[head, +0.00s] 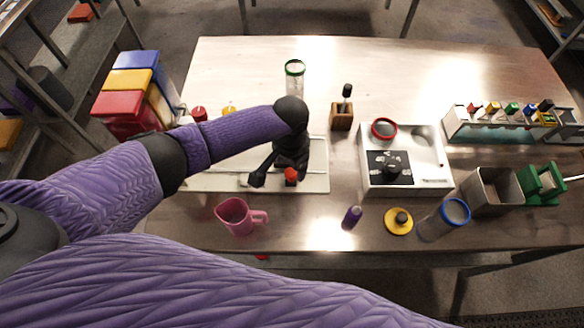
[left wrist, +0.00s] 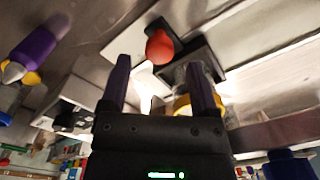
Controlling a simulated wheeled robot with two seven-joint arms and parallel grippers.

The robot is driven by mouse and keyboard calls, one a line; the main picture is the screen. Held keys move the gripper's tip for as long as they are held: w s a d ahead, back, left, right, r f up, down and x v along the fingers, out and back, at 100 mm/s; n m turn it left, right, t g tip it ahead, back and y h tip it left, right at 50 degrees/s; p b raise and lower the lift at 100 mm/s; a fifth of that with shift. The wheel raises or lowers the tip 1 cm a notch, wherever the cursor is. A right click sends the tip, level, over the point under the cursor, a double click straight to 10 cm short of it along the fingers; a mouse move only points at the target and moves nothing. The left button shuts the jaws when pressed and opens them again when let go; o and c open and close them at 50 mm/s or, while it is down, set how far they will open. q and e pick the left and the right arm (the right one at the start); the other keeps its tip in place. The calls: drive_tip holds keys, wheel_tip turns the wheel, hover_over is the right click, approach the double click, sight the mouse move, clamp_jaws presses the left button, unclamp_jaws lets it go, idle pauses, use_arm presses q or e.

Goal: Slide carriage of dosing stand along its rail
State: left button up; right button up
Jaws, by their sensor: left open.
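The dosing stand has a pale flat base (head: 318,180) on the table, largely covered by my left arm. Its carriage carries a red knob (head: 291,174); in the left wrist view the knob (left wrist: 159,46) looks orange-red, beside a dark block (left wrist: 190,58) on the pale base. The rest of the carriage and most of the rail are hidden in the head view. My left gripper (head: 279,176) is open over the stand. In the left wrist view its fingertips (left wrist: 158,63) are spread, with the knob just past them; I cannot tell whether they touch it. My right gripper is not in view.
A pink jug (head: 236,216) stands in front of the stand, and a purple-capped bottle (head: 351,218) to its right. A green-rimmed jar (head: 295,80) is behind. Coloured bins (head: 120,112) are left.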

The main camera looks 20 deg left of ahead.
use_arm(q)
wheel_tip(320, 180, down, 3)
drive_tip(key=shift+r, duration=0.2)
clamp_jaws()
drive_tip(key=shift+r, duration=0.1)
idle(1.2)
